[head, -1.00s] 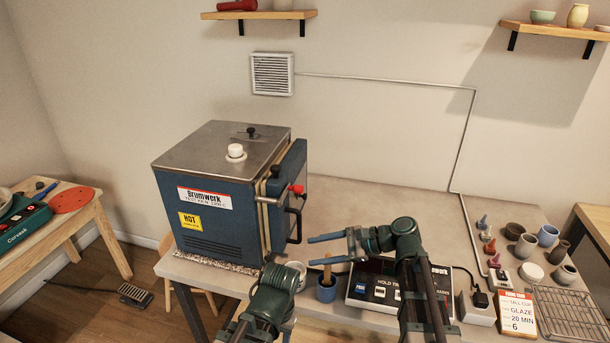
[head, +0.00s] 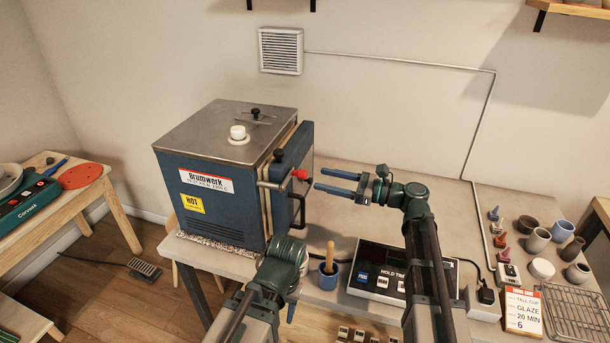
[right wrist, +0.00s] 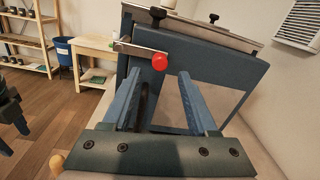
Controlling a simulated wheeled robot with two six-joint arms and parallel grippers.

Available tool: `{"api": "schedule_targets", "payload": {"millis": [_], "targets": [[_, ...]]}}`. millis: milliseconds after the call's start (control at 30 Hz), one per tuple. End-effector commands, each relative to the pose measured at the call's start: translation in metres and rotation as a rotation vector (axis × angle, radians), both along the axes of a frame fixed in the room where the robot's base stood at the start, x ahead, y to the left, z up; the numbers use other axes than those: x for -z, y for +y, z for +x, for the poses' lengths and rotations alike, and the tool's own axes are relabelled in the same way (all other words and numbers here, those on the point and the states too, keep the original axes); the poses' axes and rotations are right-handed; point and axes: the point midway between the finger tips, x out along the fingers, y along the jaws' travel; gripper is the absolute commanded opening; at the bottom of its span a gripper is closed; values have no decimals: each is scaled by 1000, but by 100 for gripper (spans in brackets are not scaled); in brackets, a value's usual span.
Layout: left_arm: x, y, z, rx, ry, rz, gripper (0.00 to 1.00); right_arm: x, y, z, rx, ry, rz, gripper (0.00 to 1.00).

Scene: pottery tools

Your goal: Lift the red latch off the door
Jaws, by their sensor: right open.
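The red latch (head: 300,175) is a metal bar with a round red knob. It lies roughly level across the door edge of the blue kiln (head: 205,205). The door (head: 298,160), on the kiln's right side, looks shut or nearly so. My right gripper (head: 322,181) is open and empty, just right of the red knob and pointing at it. In the right wrist view the red knob (right wrist: 160,62) appears between the fingertips and beyond them, apparently untouched. My left gripper (head: 291,312) is low in front of the kiln, mostly hidden by its own wrist.
A black door handle (head: 299,210) is below the latch. A blue cup with a wooden tool (head: 329,275) and a timer box (head: 378,280) stand on the table in front. Small pots (head: 538,240) and a wire rack (head: 577,308) are at the right. The table behind my right gripper is clear.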

Motion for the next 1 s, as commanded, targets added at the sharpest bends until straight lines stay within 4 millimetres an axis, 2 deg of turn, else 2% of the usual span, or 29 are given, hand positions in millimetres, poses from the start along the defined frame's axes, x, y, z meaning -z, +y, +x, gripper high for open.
{"api": "schedule_targets", "payload": {"millis": [100, 333, 533, 800, 867, 1000], "targets": [[0, 0, 0, 0, 0, 0, 50, 0, 23, 9, -4, 0, -1, 59], [0, 0, 0, 0, 0, 0, 50, 0, 51, 19, -2, -1, -1, 59], [0, 0, 0, 0, 0, 0, 50, 0, 61, 23, 0, -1, -1, 59], [0, 0, 0, 0, 0, 0, 50, 0, 61, 23, 0, -1, -1, 59], [0, 0, 0, 0, 0, 0, 50, 0, 61, 23, 0, -1, -1, 52], [0, 0, 0, 0, 0, 0, 50, 0, 61, 23, 0, -1, -1, 27]]}}
